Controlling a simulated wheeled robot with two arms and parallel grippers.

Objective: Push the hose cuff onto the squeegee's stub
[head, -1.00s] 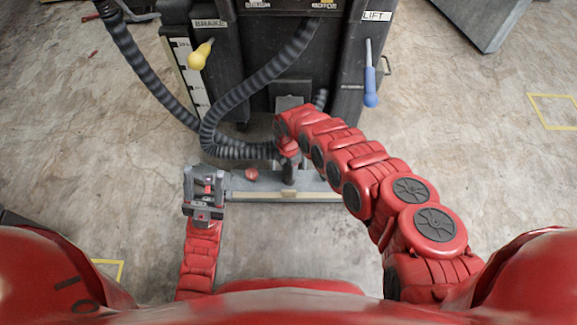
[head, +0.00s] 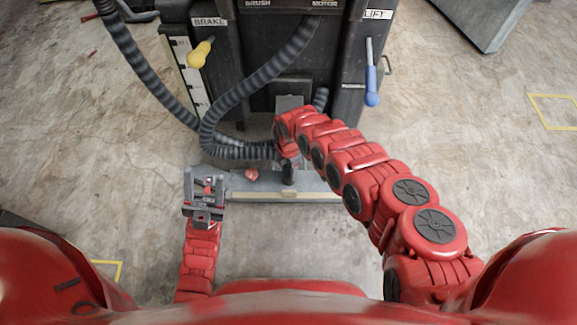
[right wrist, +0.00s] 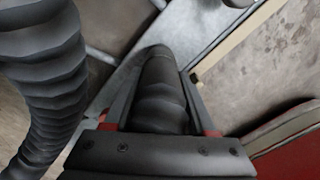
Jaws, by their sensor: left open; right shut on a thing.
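The squeegee (head: 262,188) is a grey bar low on the floor in front of the dark machine. A short dark upright piece (head: 288,173) stands at its middle; I cannot tell whether it is the stub or the cuff's lower end. My right gripper (right wrist: 160,95) is shut on the dark ribbed hose cuff (right wrist: 160,85); the arm hides most of this in the head view. The cuff's far end points at the squeegee, and its contact with the stub is hidden. My left gripper (head: 203,178) is open and appears empty at the squeegee's left end.
The ribbed hose (head: 235,95) loops from the machine (head: 280,60) to my right gripper. A yellow handle (head: 200,52) and a blue handle (head: 372,90) stick out from the machine. A red knob (head: 251,174) sits on the squeegee.

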